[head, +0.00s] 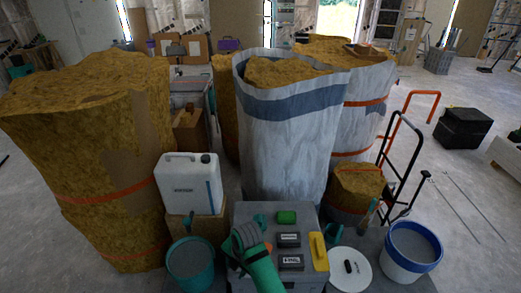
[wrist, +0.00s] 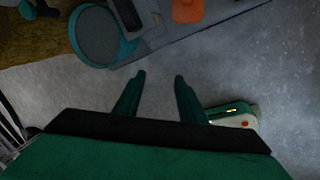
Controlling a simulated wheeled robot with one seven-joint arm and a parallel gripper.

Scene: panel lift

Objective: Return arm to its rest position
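My gripper (wrist: 158,78) shows in the wrist view with its two green fingers apart. Nothing is between the fingertips, only bare grey floor beyond them. The gripper is apart from the teal bucket (wrist: 103,36), which stands at the upper left of that view. I cannot make out my gripper for certain in the head view. The arm's rest position is not marked in either view.
In the head view a grey case (head: 250,212) carries small items. Beside it stand a teal bucket (head: 191,264), a white canister (head: 190,184) and a white-blue bucket (head: 411,250). Tall wrapped rolls (head: 285,140) stand behind. Floor (head: 465,225) is open at the right.

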